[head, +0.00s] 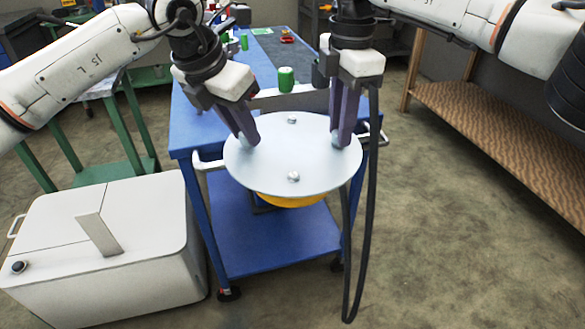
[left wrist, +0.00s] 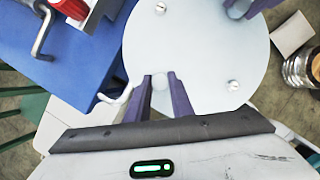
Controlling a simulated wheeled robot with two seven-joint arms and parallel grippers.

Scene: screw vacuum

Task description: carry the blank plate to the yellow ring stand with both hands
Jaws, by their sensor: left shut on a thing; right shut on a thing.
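The blank plate (head: 290,155) is a round, pale grey disc with two small screw heads on top. It looks about level. My left gripper (head: 248,138) is shut on a small knob at the plate's left side. My right gripper (head: 341,138) is shut at the plate's right side. The yellow ring stand (head: 292,201) shows only as a yellow edge below the plate's near rim; the plate hides the rest. I cannot tell whether they touch. In the left wrist view the plate (left wrist: 190,55) fills the upper middle, with my left gripper (left wrist: 161,80) at its edge.
A blue cart (head: 275,245) is under and behind the plate, with a green can (head: 286,79) on top. A white box-shaped machine (head: 110,240) stands at the lower left. A black hose (head: 362,250) hangs at the right. A wooden shelf (head: 500,125) is at the right.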

